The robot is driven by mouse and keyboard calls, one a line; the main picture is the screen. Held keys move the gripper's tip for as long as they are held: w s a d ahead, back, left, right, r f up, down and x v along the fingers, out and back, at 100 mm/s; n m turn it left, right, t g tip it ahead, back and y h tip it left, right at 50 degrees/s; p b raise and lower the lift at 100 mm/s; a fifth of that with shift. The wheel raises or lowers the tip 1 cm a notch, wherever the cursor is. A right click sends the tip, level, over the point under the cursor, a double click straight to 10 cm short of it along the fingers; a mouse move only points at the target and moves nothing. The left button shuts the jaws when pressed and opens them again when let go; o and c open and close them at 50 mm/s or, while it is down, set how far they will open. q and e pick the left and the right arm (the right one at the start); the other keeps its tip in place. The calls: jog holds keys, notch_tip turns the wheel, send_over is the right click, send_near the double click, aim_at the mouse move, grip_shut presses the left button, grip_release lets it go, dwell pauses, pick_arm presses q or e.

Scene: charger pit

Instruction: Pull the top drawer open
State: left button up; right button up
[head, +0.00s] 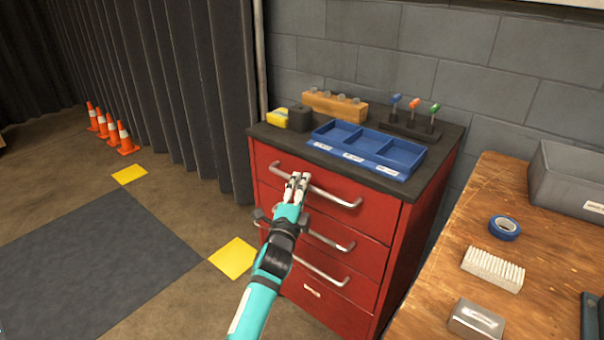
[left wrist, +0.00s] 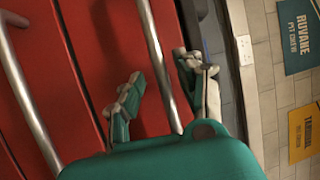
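The red cabinet (head: 385,290) has a top drawer (head: 350,217) whose front looks flush with the cabinet. Its silver bar handle (head: 335,197) runs across the front. My left gripper (head: 298,182) is at this handle, left of its middle. In the left wrist view the left gripper (left wrist: 163,88) has its fingers apart, with the handle bar (left wrist: 155,45) passing between them. A gap shows between the bar and the left finger; contact with the right finger cannot be told. My right gripper is in neither view.
Lower handles (head: 325,272) sit below. On the cabinet top stand a blue tray (head: 398,152), a wooden block (head: 335,105), a yellow item (head: 277,119) and a tool stand (head: 410,128). A wooden bench (head: 445,265) stands at right.

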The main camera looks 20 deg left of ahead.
pick_arm(q)
jog(key=shift+w+r, duration=0.2)
jog(key=shift+w, duration=0.4)
jog(key=shift+s, duration=0.1)
grip_shut()
